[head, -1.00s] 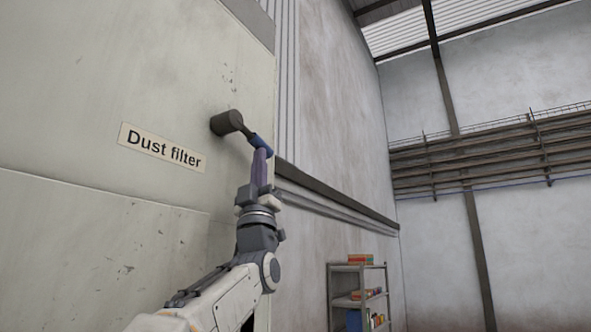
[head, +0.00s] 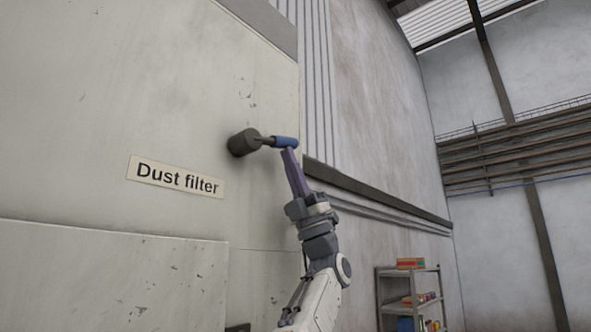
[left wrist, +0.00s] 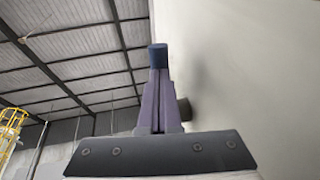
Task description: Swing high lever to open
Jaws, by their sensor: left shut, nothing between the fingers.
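The high lever is on the pale panel beside the "Dust filter" label (head: 175,177). Its dark grey round hub (head: 243,142) stands out from the panel, and its blue grip (head: 284,141) points right, about level in the picture. My left gripper (head: 289,155) is shut and empty, with its purple fingertips at the underside of the blue grip, seemingly touching it. In the left wrist view the blue grip (left wrist: 158,56) shows just beyond the tips of the closed fingers (left wrist: 157,75). The dark hub (left wrist: 184,115) is partly hidden behind them. My right gripper is not in view.
The pale panel (head: 80,100) fills the left side, close to my left arm. A grey shelf unit (head: 380,300) with boxes stands low at the right. A dark rail (head: 380,196) runs along the wall behind. The space right of the lever is clear.

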